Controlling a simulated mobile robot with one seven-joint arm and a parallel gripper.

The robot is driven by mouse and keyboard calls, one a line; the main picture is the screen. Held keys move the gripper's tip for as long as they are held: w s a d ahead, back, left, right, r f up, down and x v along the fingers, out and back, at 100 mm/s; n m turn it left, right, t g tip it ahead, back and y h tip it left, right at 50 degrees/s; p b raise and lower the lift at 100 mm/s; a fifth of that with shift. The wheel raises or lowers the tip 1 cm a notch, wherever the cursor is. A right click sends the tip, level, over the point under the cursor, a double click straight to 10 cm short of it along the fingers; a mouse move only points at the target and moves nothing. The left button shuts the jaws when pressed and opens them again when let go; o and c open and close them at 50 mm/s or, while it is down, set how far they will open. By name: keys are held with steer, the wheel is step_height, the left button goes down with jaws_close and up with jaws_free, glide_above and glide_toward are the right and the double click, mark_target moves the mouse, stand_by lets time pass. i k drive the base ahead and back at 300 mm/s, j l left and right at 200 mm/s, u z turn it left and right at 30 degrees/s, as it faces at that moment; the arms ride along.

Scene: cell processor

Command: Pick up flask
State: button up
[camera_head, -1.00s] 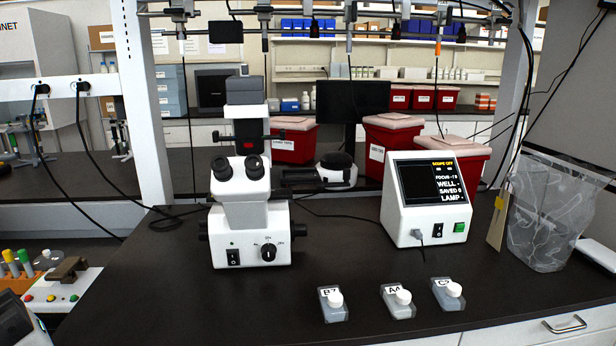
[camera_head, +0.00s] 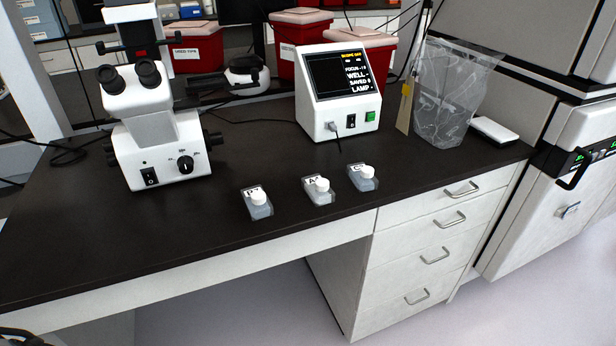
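Three small clear flasks with white caps lie in a row near the front edge of the dark bench. The left flask (camera_head: 260,209) has a label that is hard to read now and read as B7 or similar earlier. The middle flask (camera_head: 319,195) is labelled A with a blurred digit. The right flask (camera_head: 362,181) has a label starting with C. All lie apart from each other on the bench top. My gripper is not in view; a dark piece at the bottom left corner cannot be made out.
A white microscope (camera_head: 152,140) stands behind left of the flasks. A white display box (camera_head: 338,100) stands behind them, with a clear bag (camera_head: 448,95) to its right. The bench (camera_head: 90,235) is bare at front left. Drawers (camera_head: 420,250) sit below.

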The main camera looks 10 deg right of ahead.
mark_target(318, 189)
steer(key=j+z, duration=0.4)
steer(key=k+j+z, duration=0.1)
steer(key=j+z, duration=0.3)
steer(key=j, duration=0.2)
